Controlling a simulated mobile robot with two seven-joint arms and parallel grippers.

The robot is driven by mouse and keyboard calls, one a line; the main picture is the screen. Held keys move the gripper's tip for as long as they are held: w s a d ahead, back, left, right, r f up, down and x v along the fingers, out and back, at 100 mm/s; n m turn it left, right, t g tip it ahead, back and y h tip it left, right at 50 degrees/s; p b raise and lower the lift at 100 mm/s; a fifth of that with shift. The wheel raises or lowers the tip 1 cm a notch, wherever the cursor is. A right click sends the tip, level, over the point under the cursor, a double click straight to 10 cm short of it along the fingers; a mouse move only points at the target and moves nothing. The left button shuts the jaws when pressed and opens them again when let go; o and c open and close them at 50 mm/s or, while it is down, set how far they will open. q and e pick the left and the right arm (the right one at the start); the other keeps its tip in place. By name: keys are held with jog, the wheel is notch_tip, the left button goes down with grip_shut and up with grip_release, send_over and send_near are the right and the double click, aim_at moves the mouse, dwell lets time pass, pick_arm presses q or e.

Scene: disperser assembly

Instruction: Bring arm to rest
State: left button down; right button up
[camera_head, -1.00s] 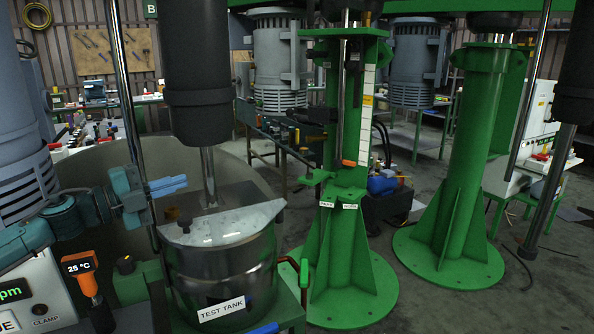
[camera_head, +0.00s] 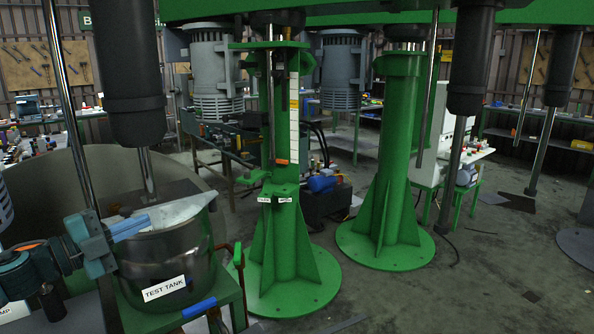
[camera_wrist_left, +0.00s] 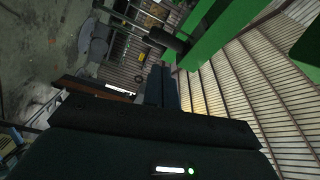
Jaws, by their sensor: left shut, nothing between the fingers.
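My left gripper (camera_head: 128,228) comes in from the left in the head view, with its light-blue fingers together and nothing between them. It is in front of the upper left rim of the metal test tank (camera_head: 172,262); whether it touches the rim I cannot tell. In the left wrist view my left gripper's fingers (camera_wrist_left: 161,85) show as dark shapes, close together. My right gripper is not in view.
A dark shaft (camera_head: 128,75) goes down into the tank, which stands on a green stand (camera_head: 150,322). Two green columns, a nearer one (camera_head: 283,245) and a farther one (camera_head: 388,215), stand on round bases to the right. Open grey floor (camera_head: 470,280) lies at the right.

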pick_arm(q)
jog(key=s+d+f+n+y, duration=0.1)
jog(key=s+d+f+n, duration=0.1)
jog(key=d+f+n, duration=0.3)
jog(key=s+d+f+n+t+y, duration=0.1)
jog(key=s+d+f, duration=0.15)
jog(key=f, duration=0.45)
jog(key=s+d+f+n+y, duration=0.1)
jog(key=s+d+f+n, duration=0.2)
jog(key=f, duration=0.4)
jog(key=s+d+f+n+g+y, duration=0.2)
jog(key=s+f+n, duration=0.3)
jog(key=s+f, duration=0.3)
jog(key=s+d+f+n+g+y, duration=0.2)
jog(key=s+f+n, duration=0.4)
jog(key=s, duration=0.5)
notch_tip(320, 180, down, 2)
jog(key=shift+s+d+f+n+y, duration=0.1)
jog(key=shift+s+d+n+y, duration=0.2)
jog(key=shift+d+y, duration=0.5)
